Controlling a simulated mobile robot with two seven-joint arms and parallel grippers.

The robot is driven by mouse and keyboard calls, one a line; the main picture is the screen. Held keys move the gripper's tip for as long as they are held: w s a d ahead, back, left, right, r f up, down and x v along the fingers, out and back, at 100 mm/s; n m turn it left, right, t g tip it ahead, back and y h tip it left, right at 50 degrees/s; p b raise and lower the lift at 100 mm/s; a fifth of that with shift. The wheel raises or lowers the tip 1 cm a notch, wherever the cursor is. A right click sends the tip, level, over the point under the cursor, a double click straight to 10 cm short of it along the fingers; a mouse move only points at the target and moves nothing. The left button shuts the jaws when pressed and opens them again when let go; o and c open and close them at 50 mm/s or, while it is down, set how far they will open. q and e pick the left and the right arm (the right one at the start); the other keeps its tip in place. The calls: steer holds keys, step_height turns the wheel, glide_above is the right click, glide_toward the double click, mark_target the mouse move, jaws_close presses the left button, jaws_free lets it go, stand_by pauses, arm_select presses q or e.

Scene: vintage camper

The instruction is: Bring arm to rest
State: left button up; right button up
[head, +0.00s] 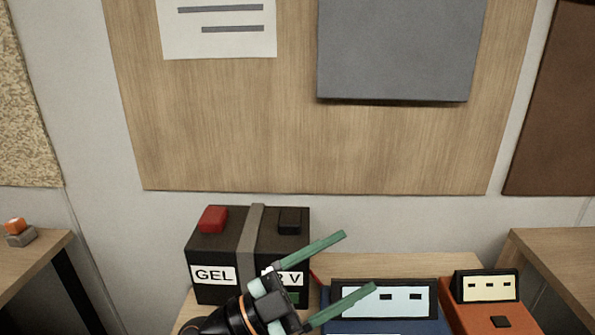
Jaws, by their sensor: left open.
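My left gripper (358,262) is in the lower middle of the head view. Its two long green fingers are spread apart and point to the upper right, with nothing between them. It is in front of a black battery box (215,255) with a grey strap, a red terminal cap and a "GEL" label, and hides part of a second label. One finger reaches over the top left of a blue device (390,322). I cannot tell whether it touches. My right gripper is not in view.
An orange device (490,318) stands right of the blue one on a wooden surface (420,265). Wooden tops flank it at left (30,262) and right (560,262). A small orange-and-grey item (18,233) sits at far left. A wood panel (300,150) covers the wall behind.

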arm_select(q)
steer(key=w+a+f+n+t+y, duration=0.2)
steer(key=w+a+n+t+y, duration=0.4)
steer(key=a+n+t+y, duration=0.65)
steer(key=a+f+n+y, duration=0.6)
steer(key=a+f+n, duration=0.1)
steer(key=s+a+f+n+g+y, duration=0.1)
steer(key=s+a+f+g+y, duration=0.1)
steer(key=s+a+f+g, duration=0.45)
steer(key=s+a+f+n+g+y, duration=0.1)
steer(key=s+f+g, duration=0.25)
steer(key=f, duration=0.65)
steer(key=s+f+m+g, duration=0.1)
steer(key=s+f+g, duration=0.2)
steer(key=s, duration=0.4)
steer(key=s+f+g, duration=0.3)
steer(key=s, duration=0.4)
steer(key=w+d+f+t+h, duration=0.2)
steer(key=w+d+f+t, duration=0.2)
steer(key=f, duration=0.7)
steer(key=shift+d+f+t+h, duration=0.25)
steer(key=shift+t+h, duration=0.1)
steer(key=shift+t, duration=0.6)
steer(key=shift+m, duration=0.25)
